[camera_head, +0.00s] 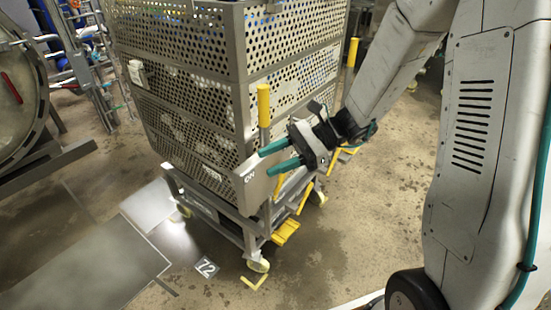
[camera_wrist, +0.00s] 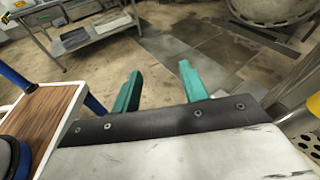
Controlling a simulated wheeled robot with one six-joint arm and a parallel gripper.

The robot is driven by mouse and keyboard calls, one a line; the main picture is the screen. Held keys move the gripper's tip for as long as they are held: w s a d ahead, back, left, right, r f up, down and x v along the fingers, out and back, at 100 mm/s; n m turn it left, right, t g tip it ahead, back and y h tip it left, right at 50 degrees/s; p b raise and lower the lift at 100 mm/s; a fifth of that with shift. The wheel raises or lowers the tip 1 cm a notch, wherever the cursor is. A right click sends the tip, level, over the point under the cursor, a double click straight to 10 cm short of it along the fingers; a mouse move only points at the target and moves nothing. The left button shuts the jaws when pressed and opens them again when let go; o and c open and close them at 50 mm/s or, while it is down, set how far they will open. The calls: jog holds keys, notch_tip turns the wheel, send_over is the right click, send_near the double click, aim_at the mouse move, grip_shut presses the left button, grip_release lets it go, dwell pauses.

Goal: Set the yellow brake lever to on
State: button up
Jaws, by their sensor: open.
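A yellow upright lever (camera_head: 264,105) stands at the near corner of a perforated metal basket trolley in the head view. Below it is a grey plate (camera_head: 250,178) with a white label that seems to read "ON". My gripper (camera_head: 266,161) is open, its two teal fingers pointing left, just below the lever's yellow grip and in front of the plate. I cannot tell whether a finger touches the lever or plate. In the wrist view, my gripper (camera_wrist: 158,85) has nothing between its fingers. A yellow part (camera_wrist: 314,103) is cut off at the right edge, possibly the lever.
The perforated basket (camera_head: 190,90) rests on a wheeled trolley frame (camera_head: 205,205). A yellow pedal (camera_head: 287,232) is low on its near side. Another yellow post (camera_head: 352,52) stands behind my gripper. A floor marker "72" (camera_head: 206,267) lies in front.

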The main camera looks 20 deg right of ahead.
jog(key=shift+s+r+n, duration=0.25)
jog(key=shift+s+n, duration=0.05)
jog(key=shift+s, duration=0.1)
jog(key=c, duration=0.5)
jog(key=w+d+f+m, duration=0.1)
jog(key=d+f, duration=0.1)
jog(key=w+d+f+m+t, duration=0.1)
jog(key=d+f, duration=0.1)
jog(key=f, duration=0.1)
jog(key=w+d+f+m+t, duration=0.1)
jog(key=d+f, duration=0.1)
jog(key=f, duration=0.1)
jog(key=shift+w+f+m+y, duration=0.2)
jog(key=shift+w+m+y, duration=0.1)
grip_shut()
jog(key=t, duration=1)
send_near(281, 181)
jog(key=d+f, duration=0.3)
jog(key=d, duration=0.2)
jog(key=w+d+n+t+h, duration=0.1)
jog(key=w+d+n+t, duration=0.1)
jog(key=n, duration=0.1)
jog(key=w+a+r+n, duration=0.1)
jog(key=w+a+r, duration=0.3)
jog(key=a, duration=0.5)
jog(key=shift+w+a, duration=0.35)
jog(key=shift+w, duration=0.2)
